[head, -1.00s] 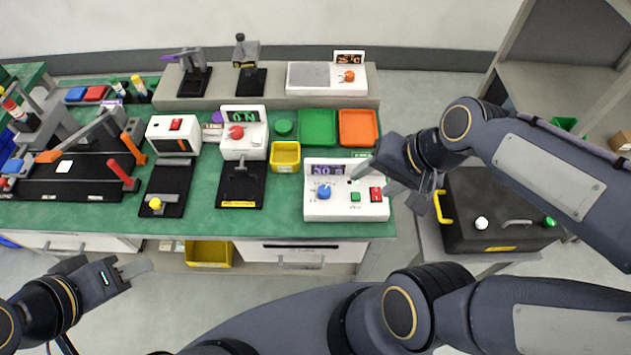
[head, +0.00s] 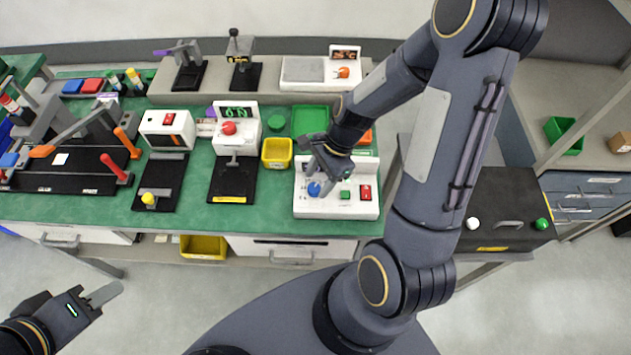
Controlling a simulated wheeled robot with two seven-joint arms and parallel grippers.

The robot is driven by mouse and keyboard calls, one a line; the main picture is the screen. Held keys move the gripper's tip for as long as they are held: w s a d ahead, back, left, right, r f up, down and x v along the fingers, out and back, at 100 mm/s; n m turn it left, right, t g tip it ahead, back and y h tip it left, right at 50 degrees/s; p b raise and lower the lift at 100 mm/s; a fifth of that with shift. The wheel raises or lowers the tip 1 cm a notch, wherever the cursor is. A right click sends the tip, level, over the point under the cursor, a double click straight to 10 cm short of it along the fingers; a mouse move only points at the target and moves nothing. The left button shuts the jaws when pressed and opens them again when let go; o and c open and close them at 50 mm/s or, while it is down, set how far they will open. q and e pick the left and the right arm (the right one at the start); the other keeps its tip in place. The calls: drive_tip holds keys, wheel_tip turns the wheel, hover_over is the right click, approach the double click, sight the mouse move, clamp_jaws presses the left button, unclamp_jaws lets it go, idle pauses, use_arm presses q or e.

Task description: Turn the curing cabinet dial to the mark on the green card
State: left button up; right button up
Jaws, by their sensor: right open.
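A white unit (head: 340,208) with a blue dial (head: 314,189), a green button and a red switch stands at the front right of the green bench. I cannot tell for sure that it is the curing cabinet. My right gripper (head: 319,178) is open, just above or around the blue dial; contact is unclear. The gripper and arm hide the unit's display. A thin green strip (head: 363,153) shows behind the unit; I cannot tell whether it is the green card, and no mark is readable. My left gripper (head: 97,298) is open and empty, low at the left.
A yellow bin (head: 277,153) and a white device with a red knob (head: 229,128) stand left of the unit. A green tray (head: 311,119) lies behind. A black box (head: 505,215) with white and green knobs stands at the right.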

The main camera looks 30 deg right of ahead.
drive_tip(key=shift+x, duration=1.05)
drive_tip(key=shift+c, duration=0.4)
drive_tip(key=c, duration=0.9)
